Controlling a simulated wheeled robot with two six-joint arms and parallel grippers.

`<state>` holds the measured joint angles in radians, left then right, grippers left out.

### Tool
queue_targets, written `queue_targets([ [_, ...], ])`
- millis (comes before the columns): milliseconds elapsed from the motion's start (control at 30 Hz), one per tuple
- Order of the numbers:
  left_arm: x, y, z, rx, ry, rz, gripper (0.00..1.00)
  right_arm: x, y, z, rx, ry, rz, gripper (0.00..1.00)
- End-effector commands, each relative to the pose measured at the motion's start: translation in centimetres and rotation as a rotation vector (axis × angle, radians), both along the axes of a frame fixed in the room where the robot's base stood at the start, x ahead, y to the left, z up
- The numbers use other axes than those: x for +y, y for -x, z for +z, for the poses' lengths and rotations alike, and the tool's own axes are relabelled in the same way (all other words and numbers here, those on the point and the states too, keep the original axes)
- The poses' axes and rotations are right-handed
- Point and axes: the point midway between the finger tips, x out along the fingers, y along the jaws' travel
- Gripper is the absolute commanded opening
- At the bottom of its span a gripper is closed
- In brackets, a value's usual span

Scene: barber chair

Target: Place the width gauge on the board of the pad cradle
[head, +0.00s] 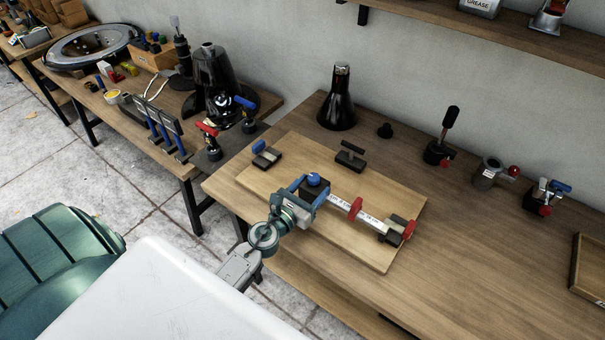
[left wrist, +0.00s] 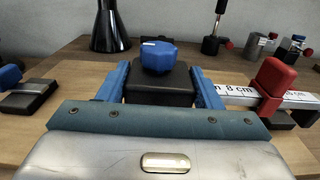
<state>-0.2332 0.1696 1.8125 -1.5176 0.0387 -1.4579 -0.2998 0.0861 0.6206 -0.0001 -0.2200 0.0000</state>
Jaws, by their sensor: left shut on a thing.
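The width gauge has a black block with a blue knob (head: 314,180), a white ruler beam marked in cm (head: 341,202) and red jaws (head: 355,207). My left gripper (head: 310,190) is shut on the black block, which also shows between its blue fingers in the left wrist view (left wrist: 160,85). The gauge lies over the light wooden board of the pad cradle (head: 270,184), its beam pointing right. Dark pads (head: 350,156) stand on the board, one with a blue top (head: 265,152). Whether the gauge touches the board is unclear. My right gripper is out of view.
Several clamp-like tools (head: 490,174) line the back right. A wooden tray (head: 591,265) is at the right edge. The table between is clear.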

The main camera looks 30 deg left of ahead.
Motion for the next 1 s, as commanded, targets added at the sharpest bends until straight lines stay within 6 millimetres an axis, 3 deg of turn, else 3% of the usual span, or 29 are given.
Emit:
queue_targets([
  [200,4.6,-3.8,-0.7,-0.004,-0.006,0.001,0.20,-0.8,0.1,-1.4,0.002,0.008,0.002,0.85],
  [400,7.5,-6.1,-0.9,-0.003,-0.002,0.001,0.20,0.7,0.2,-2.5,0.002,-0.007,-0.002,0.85],
  [533,8.1,-6.7,-0.9,-0.002,-0.001,0.000,0.20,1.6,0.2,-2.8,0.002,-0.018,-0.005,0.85],
  [733,9.4,-7.7,-1.1,-0.003,-0.002,0.001,0.20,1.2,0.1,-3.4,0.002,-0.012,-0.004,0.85],
  [1000,9.2,-7.5,-4.6,-0.002,0.000,0.000,0.20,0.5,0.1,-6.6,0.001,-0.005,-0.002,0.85],
])
